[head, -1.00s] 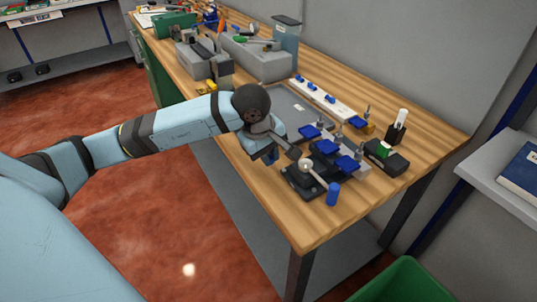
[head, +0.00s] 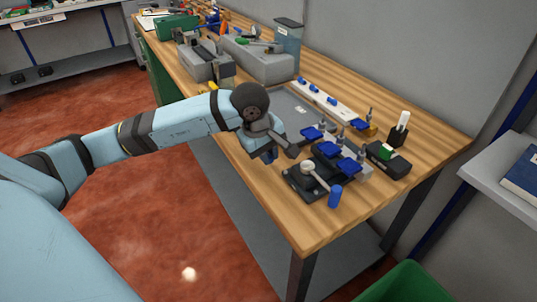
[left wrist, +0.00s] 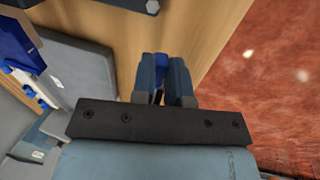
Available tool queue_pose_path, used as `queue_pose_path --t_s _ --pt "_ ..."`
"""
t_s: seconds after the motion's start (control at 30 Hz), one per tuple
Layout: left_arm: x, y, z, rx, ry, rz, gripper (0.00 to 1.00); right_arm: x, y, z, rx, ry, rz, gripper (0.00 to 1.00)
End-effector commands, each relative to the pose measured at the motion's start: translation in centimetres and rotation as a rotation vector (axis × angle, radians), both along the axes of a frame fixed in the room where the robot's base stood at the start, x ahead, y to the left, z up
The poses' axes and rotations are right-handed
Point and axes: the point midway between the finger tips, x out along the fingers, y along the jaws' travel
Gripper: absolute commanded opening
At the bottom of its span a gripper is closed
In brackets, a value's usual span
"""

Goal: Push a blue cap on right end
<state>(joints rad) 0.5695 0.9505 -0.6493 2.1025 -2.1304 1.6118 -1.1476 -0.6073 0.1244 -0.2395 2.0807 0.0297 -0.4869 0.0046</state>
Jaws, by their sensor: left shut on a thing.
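My left gripper (head: 272,150) is above the near edge of the workbench, left of a black fixture (head: 300,187). In the left wrist view its two fingers (left wrist: 165,80) are closed around a small blue piece (left wrist: 160,62), likely a blue cap, mostly hidden between them. Some blue also shows under the gripper in the head view. Whether rod and cylinder join is unclear. My right gripper is not in view.
Blue-handled clamps (head: 327,149) stand behind the fixture. A grey tray (head: 285,108), a white strip with blue pieces (head: 330,100) and a black block with a green part (head: 387,158) are nearby. The bench's near right corner is clear.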

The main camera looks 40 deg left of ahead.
Motion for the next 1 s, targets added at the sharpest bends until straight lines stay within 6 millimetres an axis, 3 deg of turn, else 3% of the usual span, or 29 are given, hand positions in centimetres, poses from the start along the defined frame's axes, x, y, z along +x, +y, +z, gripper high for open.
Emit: queue_pose_path --t_s 0.73,0.77,0.87,0.9,1.0 --pt "0.5 1.1 0.0 0.002 -0.001 0.001 0.00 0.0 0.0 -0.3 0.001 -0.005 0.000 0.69" --pt "0.5 1.2 0.0 0.002 -0.001 0.001 0.16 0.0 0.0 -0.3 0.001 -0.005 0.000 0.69" --pt "0.5 1.1 0.0 0.001 0.000 0.001 0.39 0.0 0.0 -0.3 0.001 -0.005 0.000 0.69" --pt "0.5 1.1 0.0 0.001 0.000 0.001 0.44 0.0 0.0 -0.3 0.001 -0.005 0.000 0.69" --pt "0.5 1.1 0.0 0.001 0.000 0.000 0.44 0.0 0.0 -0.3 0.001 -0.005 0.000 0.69"
